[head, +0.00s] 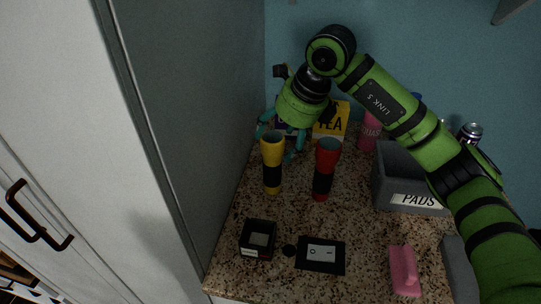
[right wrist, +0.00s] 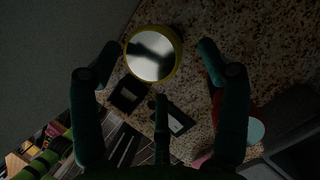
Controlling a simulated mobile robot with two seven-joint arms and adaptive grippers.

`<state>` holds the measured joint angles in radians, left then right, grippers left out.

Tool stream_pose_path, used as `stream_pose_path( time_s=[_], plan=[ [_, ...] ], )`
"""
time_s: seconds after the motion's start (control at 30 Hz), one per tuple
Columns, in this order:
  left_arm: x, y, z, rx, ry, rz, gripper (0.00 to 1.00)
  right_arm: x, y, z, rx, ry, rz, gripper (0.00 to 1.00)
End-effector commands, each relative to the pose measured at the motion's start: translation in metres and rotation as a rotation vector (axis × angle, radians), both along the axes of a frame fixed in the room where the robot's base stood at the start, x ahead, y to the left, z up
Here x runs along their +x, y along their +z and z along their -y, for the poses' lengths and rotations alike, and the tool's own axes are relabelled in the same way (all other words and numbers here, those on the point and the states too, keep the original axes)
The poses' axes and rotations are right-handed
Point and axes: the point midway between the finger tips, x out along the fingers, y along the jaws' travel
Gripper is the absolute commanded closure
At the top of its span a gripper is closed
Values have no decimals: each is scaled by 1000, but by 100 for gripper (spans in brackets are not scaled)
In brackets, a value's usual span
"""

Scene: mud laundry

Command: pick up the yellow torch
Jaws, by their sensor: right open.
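The yellow torch (head: 272,163) stands upright on the granite counter, near the tall cabinet side, with a black band round its middle. In the right wrist view its round, shiny top (right wrist: 152,54) with a yellow rim lies between the fingers. My right gripper (head: 282,140) comes down from above and behind the torch, its teal fingers spread open. The fingers (right wrist: 158,75) look apart from the torch on both sides in the right wrist view. A red torch (head: 325,168) stands upright just right of the yellow one. My left gripper is not in view.
A tall grey cabinet side (head: 195,110) rises close on the left. A yellow tea box (head: 332,120) and pink bottle (head: 369,132) stand behind. A grey PADS bin (head: 408,201) is right. A black box (head: 258,239), dark card (head: 320,256) and pink brush (head: 404,270) lie in front.

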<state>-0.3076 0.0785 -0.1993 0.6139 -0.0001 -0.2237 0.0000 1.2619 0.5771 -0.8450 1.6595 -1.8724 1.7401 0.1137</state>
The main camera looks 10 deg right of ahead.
Motion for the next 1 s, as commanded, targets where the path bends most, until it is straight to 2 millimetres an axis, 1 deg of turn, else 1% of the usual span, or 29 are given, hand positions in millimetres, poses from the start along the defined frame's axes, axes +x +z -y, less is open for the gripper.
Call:
stream_pose_path(
  time_s=[0.1, 0.2, 0.3, 0.4, 0.5, 0.63, 0.67, 0.7, 0.77, 0.8, 1.0],
  plan=[
    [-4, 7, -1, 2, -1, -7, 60, 4, -14, -5, 1, 0, -5, 24],
    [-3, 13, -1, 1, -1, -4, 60, 8, -30, -10, 1, 1, -6, 24],
    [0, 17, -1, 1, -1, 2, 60, 12, -42, -13, 2, 1, -4, 24],
    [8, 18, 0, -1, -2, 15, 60, 15, -49, -15, 2, 0, -1, 24],
    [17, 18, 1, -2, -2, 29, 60, 15, -51, -15, 2, -1, 1, 24],
    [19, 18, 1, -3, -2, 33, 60, 15, -51, -15, 2, -1, 1, 24],
    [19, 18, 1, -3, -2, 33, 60, 15, -51, -15, 2, -1, 1, 32],
    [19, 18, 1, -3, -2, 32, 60, 15, -51, -15, 3, 0, 0, 48],
    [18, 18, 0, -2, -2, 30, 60, 15, -51, -15, 2, -1, 1, 72],
    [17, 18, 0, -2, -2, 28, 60, 15, -51, -15, 3, 0, 0, 85],
    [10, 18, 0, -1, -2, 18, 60, 15, -51, -15, 3, 0, 0, 86]
  ],
)
